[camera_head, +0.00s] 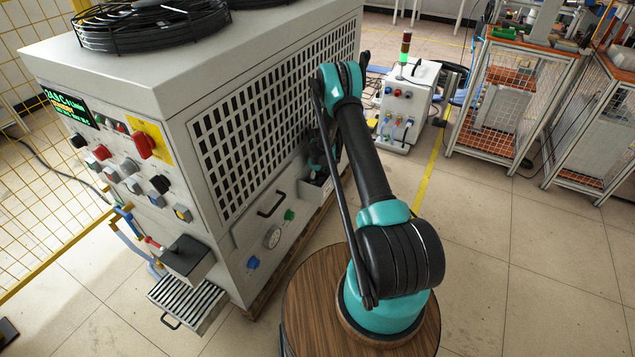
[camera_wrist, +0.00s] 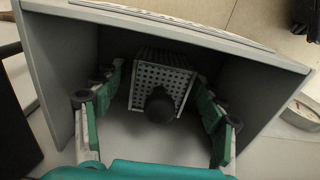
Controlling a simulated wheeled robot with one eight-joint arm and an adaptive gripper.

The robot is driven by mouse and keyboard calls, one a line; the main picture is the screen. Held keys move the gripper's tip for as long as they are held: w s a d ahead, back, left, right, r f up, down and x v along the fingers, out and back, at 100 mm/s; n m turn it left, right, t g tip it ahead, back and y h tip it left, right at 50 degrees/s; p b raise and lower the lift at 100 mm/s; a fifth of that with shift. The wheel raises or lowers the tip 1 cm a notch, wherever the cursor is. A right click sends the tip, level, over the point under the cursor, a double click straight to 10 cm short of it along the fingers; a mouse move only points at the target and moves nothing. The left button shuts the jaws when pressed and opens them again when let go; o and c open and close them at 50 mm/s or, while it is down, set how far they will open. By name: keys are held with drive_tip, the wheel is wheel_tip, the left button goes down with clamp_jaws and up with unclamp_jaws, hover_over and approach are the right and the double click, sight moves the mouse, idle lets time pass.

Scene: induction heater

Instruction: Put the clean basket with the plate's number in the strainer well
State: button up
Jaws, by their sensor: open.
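In the wrist view a pale perforated basket (camera_wrist: 165,75) with a round dark knob (camera_wrist: 160,105) sits inside a grey box (camera_wrist: 255,62). My gripper (camera_wrist: 160,88) is open, with one green finger on each side of the basket and a gap to it. No number on the basket can be read. In the head view the grey box (camera_head: 316,192) is on the side of the large white cabinet, and the basket cannot be made out. I cannot tell which part is the strainer well, and no numbered plate is readable.
The large white cabinet (camera_head: 245,235) carries a grille, a gauge (camera_head: 273,238) and several knobs. A dark box (camera_head: 187,259) and a slatted tray (camera_head: 187,302) project from its front. A smaller white unit (camera_head: 405,105) stands behind.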

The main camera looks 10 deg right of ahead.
wheel_tip(320, 180, up, 13)
drive_tip(key=shift+f, duration=0.2)
drive_tip(key=s+d+r+m+t, duration=0.1)
drive_tip(key=s+r+m, duration=0.2)
drive_tip(key=s+r, duration=0.7)
drive_tip(key=s+d+r+m+t, duration=0.1)
drive_tip(key=s+r+m, duration=0.1)
drive_tip(key=s+r, duration=0.75)
drive_tip(key=s+d+r+m+t, duration=0.1)
drive_tip(key=s+r+m, duration=0.1)
drive_tip(key=s, duration=0.9)
drive_tip(key=s+r+m+t, duration=0.1)
drive_tip(key=s+r+m, duration=0.1)
drive_tip(key=s, duration=0.9)
drive_tip(key=shift+s+d+r+m, duration=0.2)
drive_tip(key=shift+s+d+m, duration=0.15)
drive_tip(key=shift+m, duration=0.55)
drive_tip(key=shift+w, duration=0.1)
drive_tip(key=shift+c, duration=0.3)
